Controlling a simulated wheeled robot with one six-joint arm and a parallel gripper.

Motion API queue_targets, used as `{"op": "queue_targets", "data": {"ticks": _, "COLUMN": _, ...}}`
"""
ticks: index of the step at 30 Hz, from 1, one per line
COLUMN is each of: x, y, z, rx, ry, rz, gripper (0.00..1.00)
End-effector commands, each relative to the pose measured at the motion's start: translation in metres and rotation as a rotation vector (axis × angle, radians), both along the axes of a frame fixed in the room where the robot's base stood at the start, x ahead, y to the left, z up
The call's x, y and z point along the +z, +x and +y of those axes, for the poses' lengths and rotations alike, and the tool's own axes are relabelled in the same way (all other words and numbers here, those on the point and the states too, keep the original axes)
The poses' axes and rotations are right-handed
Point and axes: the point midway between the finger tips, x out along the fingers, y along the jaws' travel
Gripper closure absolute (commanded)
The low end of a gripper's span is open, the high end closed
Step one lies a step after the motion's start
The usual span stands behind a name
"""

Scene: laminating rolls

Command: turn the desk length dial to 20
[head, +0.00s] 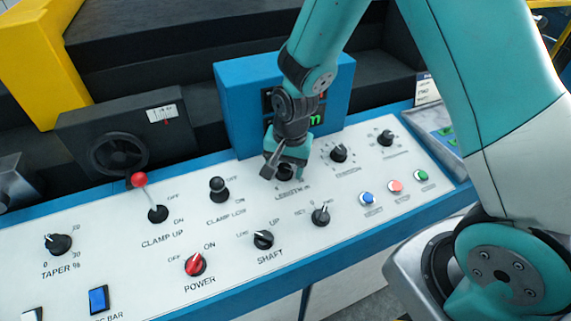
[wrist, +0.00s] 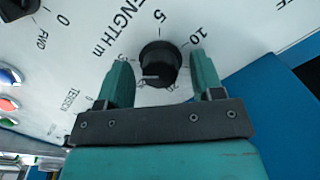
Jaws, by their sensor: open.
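The black round length dial (wrist: 160,62) sits on the white panel, with "LENGTH m" and the numbers 5 and 10 printed around it in the wrist view. My gripper (wrist: 160,75) is open, with one teal finger on each side of the dial. A gap shows between each finger and the dial in that view. In the head view my gripper (head: 285,160) points down over the dial (head: 285,173), which it partly covers.
A blue display box (head: 235,95) stands close behind my gripper, its screen partly hidden by my arm. Another black knob (head: 339,153) is to the right. A selector knob (head: 320,215) is nearer the front, left of the blue button (head: 367,199).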

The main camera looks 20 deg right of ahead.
Motion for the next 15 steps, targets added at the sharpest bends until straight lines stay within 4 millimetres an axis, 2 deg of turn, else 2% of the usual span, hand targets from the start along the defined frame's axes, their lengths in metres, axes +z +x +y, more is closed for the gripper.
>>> {"op": "queue_targets", "data": {"ticks": 2, "x": 0.0001, "y": 0.0, "z": 0.0, "rx": 0.0, "ry": 0.0, "rz": 0.0, "gripper": 0.39}}
{"op": "queue_targets", "data": {"ticks": 6, "x": 0.0002, "y": -0.0001, "z": -0.0001, "rx": 0.0, "ry": 0.0, "rz": 0.0, "gripper": 0.71}}
{"op": "queue_targets", "data": {"ticks": 8, "x": 0.0003, "y": -0.0001, "z": -0.0001, "rx": 0.0, "ry": 0.0, "rz": 0.0, "gripper": 0.85}}
{"op": "queue_targets", "data": {"ticks": 9, "x": 0.0003, "y": -0.0001, "z": -0.0001, "rx": 0.0, "ry": 0.0, "rz": 0.0, "gripper": 0.89}}
{"op": "queue_targets", "data": {"ticks": 15, "x": 0.0004, "y": -0.0002, "z": -0.0001, "rx": 0.01, "ry": -0.002, "rz": 0.001, "gripper": 0.88}}
